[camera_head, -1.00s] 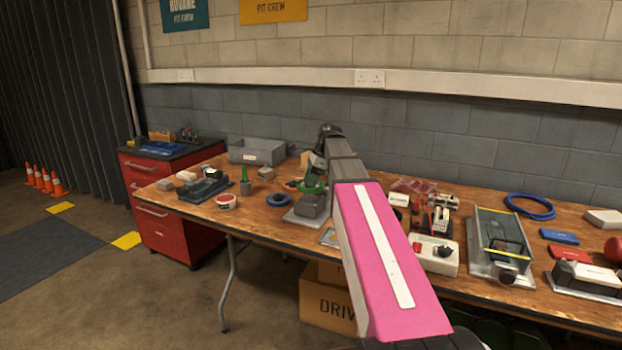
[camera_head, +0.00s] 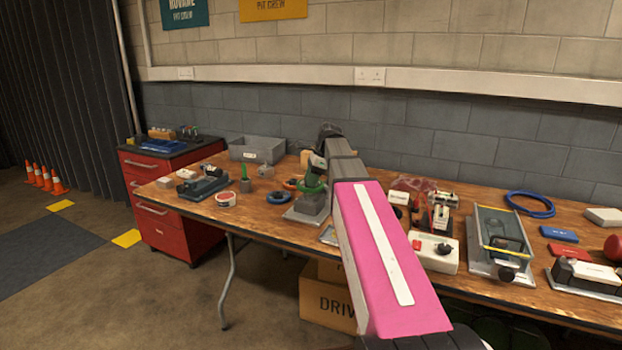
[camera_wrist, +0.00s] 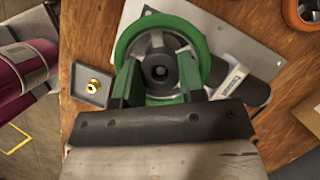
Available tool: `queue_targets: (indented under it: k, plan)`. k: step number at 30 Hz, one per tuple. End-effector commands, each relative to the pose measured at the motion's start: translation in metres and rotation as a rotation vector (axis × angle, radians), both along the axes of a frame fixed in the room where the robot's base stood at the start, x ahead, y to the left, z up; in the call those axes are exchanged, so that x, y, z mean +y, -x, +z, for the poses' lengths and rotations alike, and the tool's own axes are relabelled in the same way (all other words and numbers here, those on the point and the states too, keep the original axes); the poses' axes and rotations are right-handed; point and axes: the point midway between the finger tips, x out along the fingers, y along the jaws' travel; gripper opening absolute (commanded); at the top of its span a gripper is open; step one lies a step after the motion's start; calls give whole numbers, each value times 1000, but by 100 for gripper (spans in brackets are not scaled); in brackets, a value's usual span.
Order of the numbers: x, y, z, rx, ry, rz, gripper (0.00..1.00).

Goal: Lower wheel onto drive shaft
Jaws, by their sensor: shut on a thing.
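A wheel with a green tyre and grey spoked hub (camera_wrist: 204,48) is held between the green fingers of my gripper (camera_wrist: 158,78). The gripper is shut on it. In the head view the green wheel (camera_head: 312,190) is over a grey block-shaped stand (camera_head: 311,204) on a metal plate (camera_wrist: 236,36). The dark hub centre (camera_wrist: 158,71) faces the wrist camera. The drive shaft is hidden under the wheel, so I cannot tell whether the hub is around it. A brass nut (camera_wrist: 94,82) sits in a small grey tray (camera_wrist: 92,98) to the left.
A blue wheel (camera_head: 278,197) and an orange wheel (camera_wrist: 301,13) lie nearby on the wooden bench (camera_head: 258,222). A grey bin (camera_head: 257,149) stands behind. A white box with a black knob (camera_head: 434,252) and other fixtures crowd the right side.

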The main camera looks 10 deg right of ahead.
Motion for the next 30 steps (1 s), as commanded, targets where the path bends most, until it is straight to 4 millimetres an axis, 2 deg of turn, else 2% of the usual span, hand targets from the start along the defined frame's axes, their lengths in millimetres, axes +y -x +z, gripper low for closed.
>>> queue_targets:
  k: [30]
  plan:
    - [0, 0, -19, 0, 0, 0, 7]
